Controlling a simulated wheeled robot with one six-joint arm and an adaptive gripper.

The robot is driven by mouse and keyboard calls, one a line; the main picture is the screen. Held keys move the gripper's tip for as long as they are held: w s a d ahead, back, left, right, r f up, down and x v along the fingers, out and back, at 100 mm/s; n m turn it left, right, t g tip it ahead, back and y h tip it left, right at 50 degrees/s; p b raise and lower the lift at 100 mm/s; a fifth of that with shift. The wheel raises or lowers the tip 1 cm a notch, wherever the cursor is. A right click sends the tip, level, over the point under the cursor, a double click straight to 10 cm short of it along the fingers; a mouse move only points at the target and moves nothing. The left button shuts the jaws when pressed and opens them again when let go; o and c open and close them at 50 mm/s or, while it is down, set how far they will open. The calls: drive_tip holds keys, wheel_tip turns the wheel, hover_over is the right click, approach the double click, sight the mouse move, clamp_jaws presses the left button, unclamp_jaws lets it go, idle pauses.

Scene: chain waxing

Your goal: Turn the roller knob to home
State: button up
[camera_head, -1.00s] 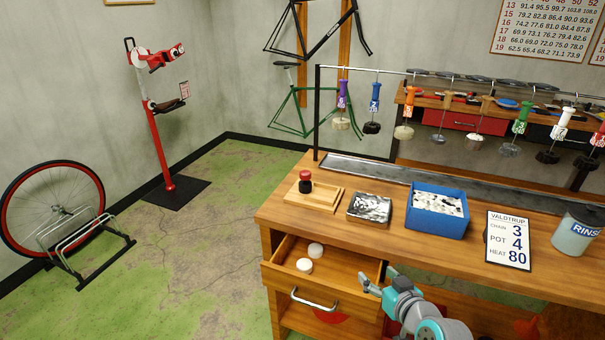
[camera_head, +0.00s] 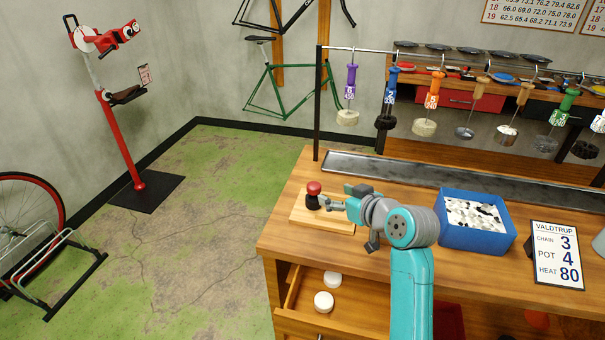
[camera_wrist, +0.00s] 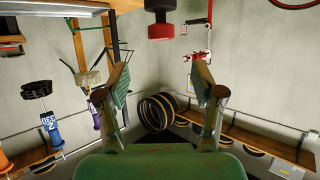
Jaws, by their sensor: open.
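The roller knob (camera_head: 314,188) has a red cap on a black body and stands upright on a light wooden block (camera_head: 339,222) at the bench's left end. My gripper (camera_head: 331,204) is just right of the knob, low over the block, pointing left at it. In the wrist view, which looks upside down, the two fingers of my gripper (camera_wrist: 160,82) are spread with nothing between them. The knob (camera_wrist: 161,31) shows there at the top, roughly centred between the fingers. Whether a finger touches it I cannot tell.
A blue box (camera_head: 475,238) of white pieces and a sign card (camera_head: 557,255) stand to the right. An open drawer (camera_head: 300,290) with white pucks is below. My arm hides the bench between block and box.

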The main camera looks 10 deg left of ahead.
sight(315, 186)
drive_tip(key=x, duration=1.1)
drive_tip(key=shift+a, duration=0.1)
drive_tip(key=shift+s, duration=0.1)
drive_tip(key=c, duration=1.2)
drive_tip(key=shift+o, duration=0.2)
drive_tip(key=shift+m+t+h, duration=0.3)
drive_tip(key=shift+m, duration=0.1)
